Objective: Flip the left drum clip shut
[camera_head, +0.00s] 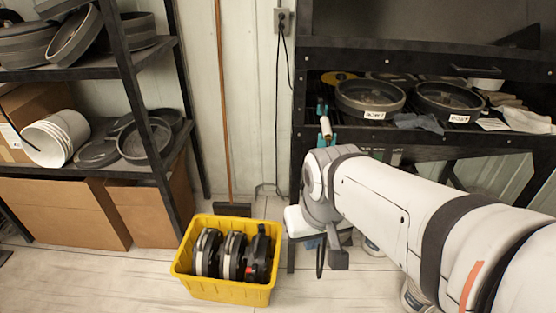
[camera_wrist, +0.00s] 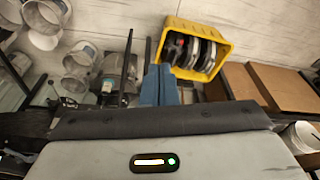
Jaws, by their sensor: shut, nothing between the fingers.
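No drum clip can be made out in either view. Two round dark drum-like housings with white labels, a left one (camera_head: 370,99) and a right one (camera_head: 449,101), lie side by side on the black bench; I cannot tell whether the clip belongs to the left one. My gripper shows in the wrist view (camera_wrist: 159,72), with its two blue fingers shut together and empty. It points down in front of the bench, away from the housings. In the head view my arm covers part of the bench's front.
A yellow crate (camera_head: 227,289) holding several round dark and grey parts stands on the floor; it also shows in the wrist view (camera_wrist: 229,44). A black shelf (camera_head: 92,72) with round parts and cardboard boxes (camera_head: 62,214) stands left. A broom (camera_head: 224,110) leans against the wall.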

